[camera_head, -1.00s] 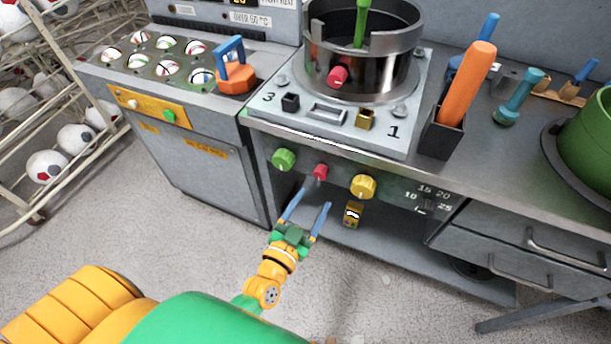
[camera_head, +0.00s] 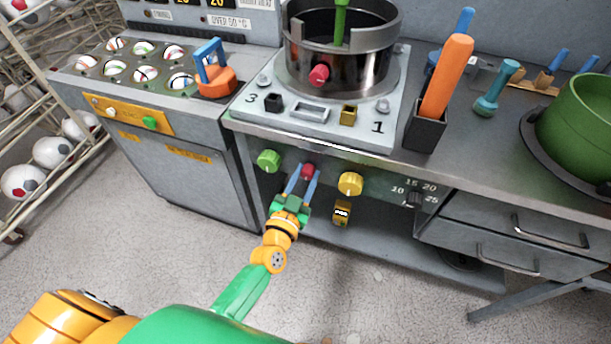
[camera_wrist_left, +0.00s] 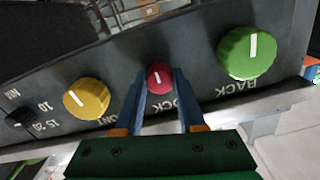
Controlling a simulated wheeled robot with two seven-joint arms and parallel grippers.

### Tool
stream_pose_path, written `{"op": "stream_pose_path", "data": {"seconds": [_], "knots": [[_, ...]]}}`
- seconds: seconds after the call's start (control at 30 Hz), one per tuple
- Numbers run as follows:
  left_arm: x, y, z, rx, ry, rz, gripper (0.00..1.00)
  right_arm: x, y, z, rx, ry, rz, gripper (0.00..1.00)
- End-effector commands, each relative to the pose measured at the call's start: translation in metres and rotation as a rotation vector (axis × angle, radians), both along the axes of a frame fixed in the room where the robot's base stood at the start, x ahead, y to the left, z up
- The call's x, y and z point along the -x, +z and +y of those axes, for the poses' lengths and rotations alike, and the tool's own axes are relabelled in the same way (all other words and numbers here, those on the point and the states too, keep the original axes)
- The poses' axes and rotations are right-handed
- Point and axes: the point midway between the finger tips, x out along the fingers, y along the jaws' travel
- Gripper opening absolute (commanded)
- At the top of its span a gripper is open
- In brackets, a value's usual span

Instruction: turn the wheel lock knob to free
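A small red round knob (camera_head: 308,170) with a white mark sits on the dark front panel, between a green knob (camera_head: 268,160) and a yellow knob (camera_head: 350,184). In the left wrist view the red knob (camera_wrist_left: 160,77) has lettering below it, partly hidden by a finger, that ends in "OCK". My left gripper (camera_head: 305,174) has its blue fingers on either side of the red knob. In the left wrist view the fingertips (camera_wrist_left: 160,84) appear to touch its sides. The green knob (camera_wrist_left: 249,53) is labelled "BACK". My right gripper is not in view.
A metal drum (camera_head: 338,55) stands on a plate above the panel. A yellow tagged block (camera_head: 342,213) hangs below the yellow knob. A dial (camera_head: 414,198) with numbers is at the right. An orange-handled tool stands in a black holder (camera_head: 427,133). Below the panel is an open shelf.

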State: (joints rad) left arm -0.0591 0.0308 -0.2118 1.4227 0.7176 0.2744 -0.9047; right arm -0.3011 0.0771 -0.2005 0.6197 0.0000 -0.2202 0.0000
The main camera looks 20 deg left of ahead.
Motion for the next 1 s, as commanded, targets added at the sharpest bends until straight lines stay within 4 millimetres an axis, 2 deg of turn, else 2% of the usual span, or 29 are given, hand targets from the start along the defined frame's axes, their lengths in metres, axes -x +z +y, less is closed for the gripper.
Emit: {"op": "stream_pose_path", "data": {"seconds": [0.27, 0.47, 1.0], "knots": [[0.0, 0.0001, 0.0002, 0.013, 0.0, 0.0, 0.0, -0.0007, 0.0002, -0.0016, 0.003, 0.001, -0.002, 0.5], [0.0, 0.0001, 0.0001, 0.091, 0.0, 0.003, 0.0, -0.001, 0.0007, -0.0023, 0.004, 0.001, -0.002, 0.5], [0.0, -0.0001, -0.0001, 0.571, 0.0, 0.019, 0.0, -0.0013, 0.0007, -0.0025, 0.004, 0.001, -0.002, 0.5]]}}
